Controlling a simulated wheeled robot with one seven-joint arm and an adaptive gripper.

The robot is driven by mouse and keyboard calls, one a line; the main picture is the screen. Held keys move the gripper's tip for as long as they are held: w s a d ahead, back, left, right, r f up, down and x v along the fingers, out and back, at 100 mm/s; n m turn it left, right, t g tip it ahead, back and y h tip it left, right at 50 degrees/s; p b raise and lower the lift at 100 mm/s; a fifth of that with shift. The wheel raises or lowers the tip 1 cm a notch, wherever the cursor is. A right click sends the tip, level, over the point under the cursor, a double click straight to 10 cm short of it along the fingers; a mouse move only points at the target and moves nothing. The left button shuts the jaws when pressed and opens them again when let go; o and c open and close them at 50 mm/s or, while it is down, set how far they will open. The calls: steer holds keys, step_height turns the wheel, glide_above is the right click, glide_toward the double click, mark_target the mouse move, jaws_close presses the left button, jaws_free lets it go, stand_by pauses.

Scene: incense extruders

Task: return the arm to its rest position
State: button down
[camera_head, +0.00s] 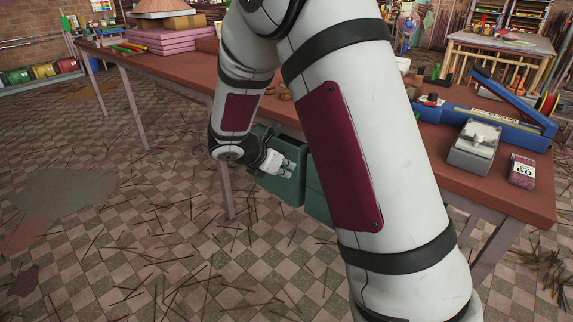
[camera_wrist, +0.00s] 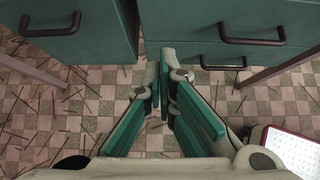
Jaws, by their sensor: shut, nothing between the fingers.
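My gripper (camera_head: 284,166) hangs low at the front of the long red-brown table (camera_head: 180,62), close to a green drawer unit (camera_head: 283,192) under it. In the wrist view my gripper (camera_wrist: 163,72) has its green-padded fingers together at the tips, with nothing between them. My arm is bent downward and hides the middle of the table in the head view. The wrist view shows a green drawer front with a dark handle (camera_wrist: 50,24) at left and another drawer handle (camera_wrist: 252,36) at right. The left front stands forward of the right one.
The table's right end holds a blue device (camera_head: 500,120), a grey machine (camera_head: 474,148) and a small box marked 60 (camera_head: 522,170). Pink stacked slabs (camera_head: 165,40) lie at the far left. The checkered floor (camera_head: 150,240) in front is open, strewn with thin sticks.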

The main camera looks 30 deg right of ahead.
steer(key=s+r+m+g+y, duration=0.1)
steer(key=s+r+m, duration=0.55)
steer(key=s, duration=0.35)
steer(key=s+r+m+g+y, duration=0.1)
steer(key=s+r+m+g, duration=0.1)
steer(key=s+r+m, duration=0.45)
steer(key=s+a+r+m+y, duration=0.1)
steer(key=s+a+m+y, duration=0.35)
steer(key=s, duration=0.75)
steer(key=s+a+m+y, duration=0.2)
steer(key=s+a+m, duration=0.3)
steer(key=s+a, duration=0.5)
step_height(320, 180, up, 24)
steer(key=s+d+t+p, duration=0.1)
steer(key=t+p, duration=0.3)
steer(key=p, duration=1.8)
steer(key=shift+s+d+f, duration=0.2)
steer(key=shift+s+d, duration=0.15)
steer(key=shift+d, duration=0.2)
steer(key=shift+n, duration=0.25)
